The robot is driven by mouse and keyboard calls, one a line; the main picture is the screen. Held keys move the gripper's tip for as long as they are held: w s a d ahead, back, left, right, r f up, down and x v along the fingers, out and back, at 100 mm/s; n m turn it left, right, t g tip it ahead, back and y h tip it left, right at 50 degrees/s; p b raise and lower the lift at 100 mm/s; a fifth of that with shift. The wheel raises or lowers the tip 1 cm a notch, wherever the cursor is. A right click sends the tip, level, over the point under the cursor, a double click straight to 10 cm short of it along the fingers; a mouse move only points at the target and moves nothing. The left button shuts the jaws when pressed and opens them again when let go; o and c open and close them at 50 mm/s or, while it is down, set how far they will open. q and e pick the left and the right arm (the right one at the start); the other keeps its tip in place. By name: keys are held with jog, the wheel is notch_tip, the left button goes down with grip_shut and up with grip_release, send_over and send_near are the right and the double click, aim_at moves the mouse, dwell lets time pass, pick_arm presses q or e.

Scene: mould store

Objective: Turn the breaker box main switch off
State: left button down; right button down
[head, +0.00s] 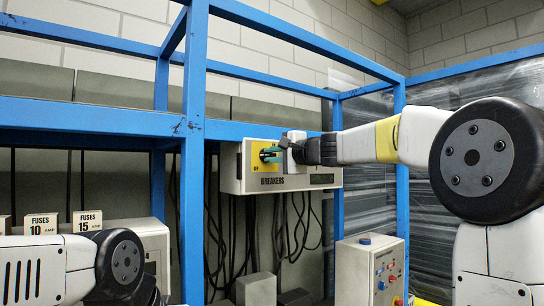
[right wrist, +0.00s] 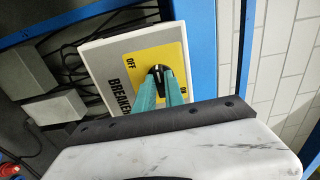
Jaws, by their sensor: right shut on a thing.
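The breaker box (head: 300,184) is a pale box labelled BREAKERS, mounted on the blue frame; it also shows tilted in the right wrist view (right wrist: 105,62). On its front is a yellow plate (right wrist: 137,62) with OFF readable on one side; the marking on the opposite side is partly covered. My right gripper (head: 268,155) reaches in from the right, its teal fingers shut on the black main switch handle (right wrist: 158,72). The fingers hide much of the handle, so I cannot tell its exact angle. My left arm shows low at left; its gripper is out of view.
Blue frame posts (head: 193,200) and rails surround the box. Black cables (head: 290,225) hang below it. A control box (head: 370,268) with coloured buttons stands lower right. Fuse boxes labelled 10 and 15 (head: 88,221) stand at left, near my left arm.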

jog(key=shift+f, duration=0.1)
jog(key=c, duration=1.4)
grip_release()
jog(key=shift+c, duration=0.2)
jog(key=shift+s, duration=0.1)
jog(key=v, duration=0.7)
jog(key=shift+s+d, duration=0.25)
